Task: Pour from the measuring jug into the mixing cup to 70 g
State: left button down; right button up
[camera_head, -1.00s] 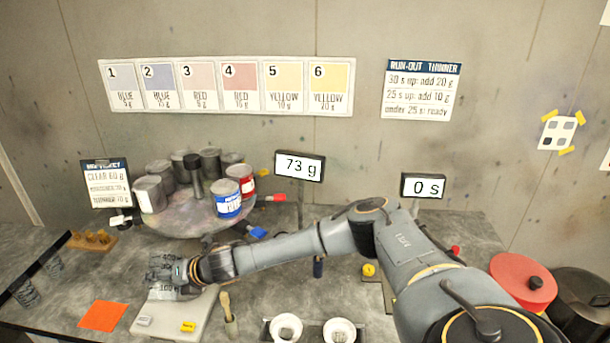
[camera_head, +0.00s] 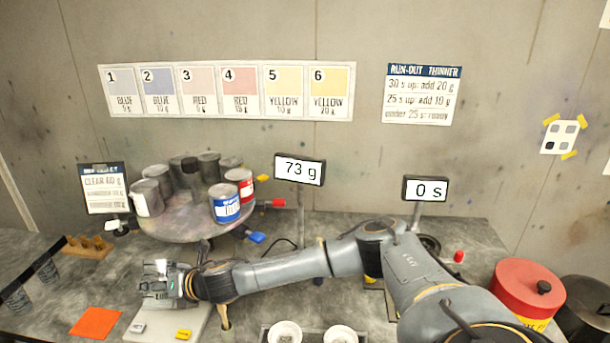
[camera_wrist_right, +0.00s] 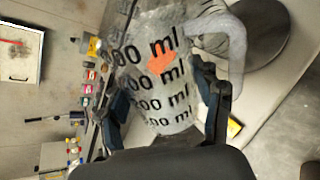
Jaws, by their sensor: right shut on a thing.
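My right gripper (camera_head: 158,284) reaches in from the right and is over the back of the pale scale (camera_head: 192,322). In the right wrist view its two fingers are on either side of the clear measuring jug (camera_wrist_right: 158,88), shut on it. The jug has black ml marks and a curved grey handle. In the head view the jug is hard to make out among the fingers. I cannot make out a mixing cup on the scale. The scale display (camera_head: 300,169) reads 73 g. My left gripper is not in view.
An orange square (camera_head: 96,322) lies left of the scale. A round turntable (camera_head: 190,222) with several cans stands behind. Clear marked cups (camera_head: 47,268) stand at the left edge. Two white cups (camera_head: 285,332) are in front. The timer (camera_head: 425,188) reads 0 s.

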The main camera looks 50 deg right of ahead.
jog(key=shift+s+a+f+n+t+h+b, duration=0.25)
jog(key=shift+n+t+b, duration=0.4)
jog(key=shift+b, duration=0.55)
jog(key=shift+r+t+b, duration=0.25)
jog(key=shift+b, duration=0.05)
jog(key=shift+s+f+n+b, duration=0.1)
jog(key=shift+f+n+b, duration=0.2)
jog(key=shift+b, duration=0.15)
jog(key=shift+s+a+f+n+t+h+b, duration=0.1)
jog(key=shift+f+n+t+b, duration=0.2)
jog(key=shift+b, duration=0.45)
jog(key=shift+s+a+f+n+t+h+b, duration=0.15)
jog(key=shift+n+t+b, duration=0.25)
jog(key=shift+b, duration=0.3)
jog(key=shift+w+f+n+t+h+b, duration=0.1)
jog(key=shift+n+t+b, duration=0.25)
jog(key=shift+b, duration=0.4)
jog(key=shift+s+r, duration=0.1)
jog(key=shift+s+a+r+n+t+p, duration=0.3)
jog(key=shift+s+a+r+n+t, duration=0.25)
jog(key=shift+s+a+r, duration=0.55)
jog(key=shift+s+a+r+n+t+p, duration=0.3)
jog(key=shift+s+a+r+n+t, duration=0.25)
jog(key=shift+s+a+r, duration=0.5)
